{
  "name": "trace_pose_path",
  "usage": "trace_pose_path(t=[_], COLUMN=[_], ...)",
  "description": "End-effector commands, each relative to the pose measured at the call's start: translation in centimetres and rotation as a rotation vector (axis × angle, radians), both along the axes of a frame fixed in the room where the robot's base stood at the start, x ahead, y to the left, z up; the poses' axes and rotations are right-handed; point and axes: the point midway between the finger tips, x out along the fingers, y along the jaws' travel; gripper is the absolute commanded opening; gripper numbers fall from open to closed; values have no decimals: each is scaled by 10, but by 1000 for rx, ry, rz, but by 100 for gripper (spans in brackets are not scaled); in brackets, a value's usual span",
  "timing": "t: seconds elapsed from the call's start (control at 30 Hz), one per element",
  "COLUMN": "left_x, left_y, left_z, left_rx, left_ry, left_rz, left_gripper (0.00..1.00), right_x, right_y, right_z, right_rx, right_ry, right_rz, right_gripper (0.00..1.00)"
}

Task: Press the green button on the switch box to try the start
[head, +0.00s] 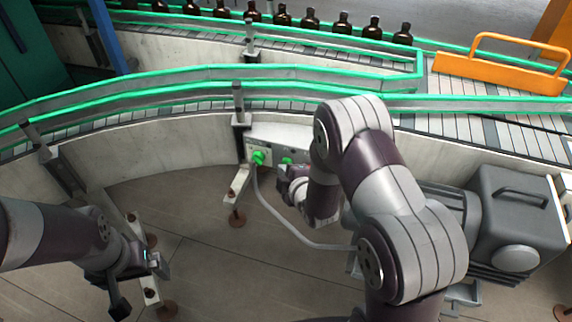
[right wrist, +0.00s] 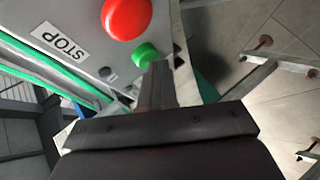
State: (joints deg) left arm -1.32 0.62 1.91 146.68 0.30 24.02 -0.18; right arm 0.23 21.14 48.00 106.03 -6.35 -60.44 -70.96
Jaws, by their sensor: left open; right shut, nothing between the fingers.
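The pale switch box (head: 275,133) is fixed at the side of the conveyor, with green parts on its front; I cannot tell which is the button. In the right wrist view, the box face (right wrist: 85,22) carries a big red button (right wrist: 127,17), a STOP label (right wrist: 59,41) and the green button (right wrist: 145,54). My right gripper (right wrist: 163,72) is shut and empty, its tips right by the green button; contact cannot be told. In the head view my right gripper (head: 288,173) is just below the box. My left gripper (head: 140,283) is open and empty, low at left.
A grey cable (head: 275,215) loops from the box. Several amber bottles (head: 310,19) stand in a row on the far conveyor. An orange guard (head: 500,65) is at upper right. A grey motor housing (head: 515,215) stands at right. Conveyor feet (head: 237,195) rise from the floor.

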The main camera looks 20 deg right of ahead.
Motion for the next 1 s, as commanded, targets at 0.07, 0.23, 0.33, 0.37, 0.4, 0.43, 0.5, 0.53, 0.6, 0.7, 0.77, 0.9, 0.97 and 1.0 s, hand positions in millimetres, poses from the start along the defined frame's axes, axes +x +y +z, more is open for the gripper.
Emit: trace_pose_path(t=[0.07, 0.23, 0.33, 0.37, 0.4, 0.43, 0.5, 0.53, 0.6, 0.7, 0.77, 0.9, 0.97, 1.0], left_x=[0, 0, 0, 0, 0, 0, 0, 0, 0, 0, 0, 0, 0, 0], left_y=[0, 0, 0, 0, 0, 0, 0, 0, 0, 0, 0, 0, 0, 0], left_z=[0, 1, 1, 1, 1, 1, 1, 1, 1, 2, 3, 4, 4, 5], left_rx=[0, 0, 0, 0, 0, 0, 0, 0, 0, 0, 0, 0, 0, 0], left_ry=[0, 0, 0, 0, 0, 0, 0, 0, 0, 0, 0, 0, 0, 0], left_rz=[0, 0, 0, 0, 0, 0, 0, 0, 0, 0, 0, 0, 0, 0], left_gripper=[99, 99, 99, 99, 99, 99, 99, 99, 99, 99, 99, 99, 99, 99], right_x=[-2, -11, -13, -13, -13, -13, -13, -13, -14, -21, -26, -38, -43, -46], right_y=[2, 8, 9, 9, 9, 9, 9, 9, 10, 15, 18, 26, 30, 32], right_z=[1, 1, 0, 0, 0, 0, 0, 0, 0, 1, 1, 0, 1, 1], right_rx=[0, 0, 0, 0, 0, 0, 0, 0, 0, 0, 1, 0, 0, 1], right_ry=[-1, 0, 0, 0, 0, 0, 0, 0, 0, -1, 0, 1, -1, -1], right_rz=[1, 1, 0, 0, 0, 0, 0, 0, 1, 3, 2, 3, 3, 2], right_gripper=[0, 0, 0, 0, 0, 0, 0, 0, 0, 0, 0, 0, 0, 0])
